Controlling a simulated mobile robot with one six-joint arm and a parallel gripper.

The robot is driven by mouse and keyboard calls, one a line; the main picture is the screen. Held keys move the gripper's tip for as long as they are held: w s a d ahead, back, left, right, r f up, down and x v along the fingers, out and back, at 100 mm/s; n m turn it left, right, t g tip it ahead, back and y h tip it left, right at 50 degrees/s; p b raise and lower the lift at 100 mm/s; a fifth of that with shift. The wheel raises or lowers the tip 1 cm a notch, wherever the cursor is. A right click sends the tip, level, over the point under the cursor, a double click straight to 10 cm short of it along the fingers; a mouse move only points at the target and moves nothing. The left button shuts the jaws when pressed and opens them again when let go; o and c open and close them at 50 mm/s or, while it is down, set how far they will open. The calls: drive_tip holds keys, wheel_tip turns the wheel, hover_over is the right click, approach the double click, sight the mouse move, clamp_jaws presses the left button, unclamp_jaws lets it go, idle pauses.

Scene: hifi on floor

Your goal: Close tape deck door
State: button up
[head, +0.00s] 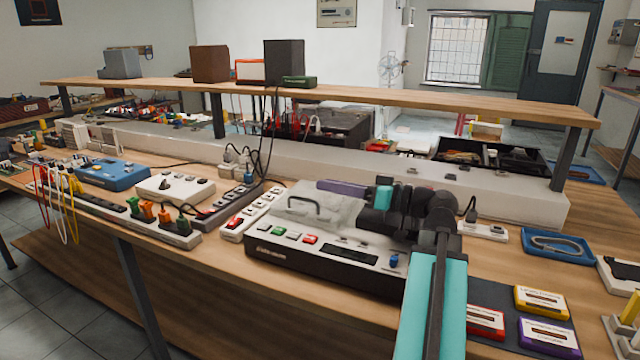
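The tape deck (330,257) is a long dark and light unit with coloured buttons on the bench, right of centre. Its door (325,212) is a pale, see-through panel with a dark bar handle (303,203), over the deck's back left part. The door's exact angle is hard to tell. My gripper (372,218) is a dark shape at the door's right side, at the end of my teal and black arm. Its fingers blend with the wrist, so I cannot see their opening, or whether they touch the door. My arm hides the deck's right end.
Power strips (252,212) and a white box (173,188) lie left of the deck. Cassettes, including a yellow one (541,301), lie on a dark mat (507,335) to the right. A blue tray (557,246) lies behind them. A raised shelf (380,99) spans the back.

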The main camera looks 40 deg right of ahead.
drive_tip(key=v, duration=0.6)
drive_tip(key=shift+s+d, duration=0.15)
drive_tip(key=shift+s, duration=0.15)
drive_tip(key=shift+r+p, duration=0.15)
drive_tip(key=shift+p, duration=0.15)
